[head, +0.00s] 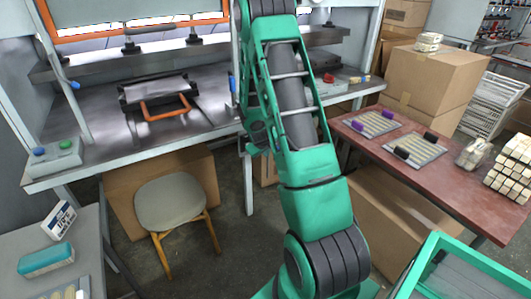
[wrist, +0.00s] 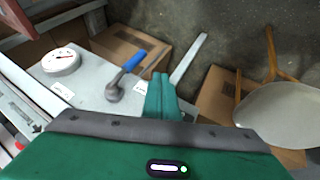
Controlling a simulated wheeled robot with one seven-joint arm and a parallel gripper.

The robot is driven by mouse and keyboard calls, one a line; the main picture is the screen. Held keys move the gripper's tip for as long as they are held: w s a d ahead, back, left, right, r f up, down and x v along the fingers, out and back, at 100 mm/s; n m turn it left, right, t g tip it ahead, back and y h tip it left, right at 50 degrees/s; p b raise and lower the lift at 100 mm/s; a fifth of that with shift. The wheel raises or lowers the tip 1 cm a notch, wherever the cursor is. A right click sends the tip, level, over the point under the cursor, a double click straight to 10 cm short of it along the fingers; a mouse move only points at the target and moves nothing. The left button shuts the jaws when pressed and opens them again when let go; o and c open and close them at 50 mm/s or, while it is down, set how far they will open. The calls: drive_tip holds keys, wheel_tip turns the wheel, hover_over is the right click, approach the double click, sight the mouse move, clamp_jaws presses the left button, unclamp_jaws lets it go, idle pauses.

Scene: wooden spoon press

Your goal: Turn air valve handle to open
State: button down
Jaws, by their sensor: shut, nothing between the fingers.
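The air valve handle (wrist: 134,60) has a blue grip on a grey metal lever and pivot. It sits on a light grey panel (wrist: 90,82) in the wrist view, slanting up to the right from its pivot. My gripper (wrist: 160,78) shows as green fingers, closed together and empty, just right of the handle. They look apart from it, though the depth gap is hard to judge. In the head view my arm covers the panel area, and I cannot make out the valve there.
A round white gauge (wrist: 61,60) and small labels are on the panel. A stool (head: 170,202) stands below the press bench (head: 130,152). A red-brown table (head: 440,178) with trays is at the right. Cardboard boxes (wrist: 126,42) lie beyond the panel; some grey floor is clear.

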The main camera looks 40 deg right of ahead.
drive_tip(key=w+d+f, duration=0.2)
drive_tip(key=d+f, duration=0.3)
drive_tip(key=d, duration=0.2)
drive_tip(key=shift+f, duration=0.2)
drive_tip(key=shift+d, duration=0.2)
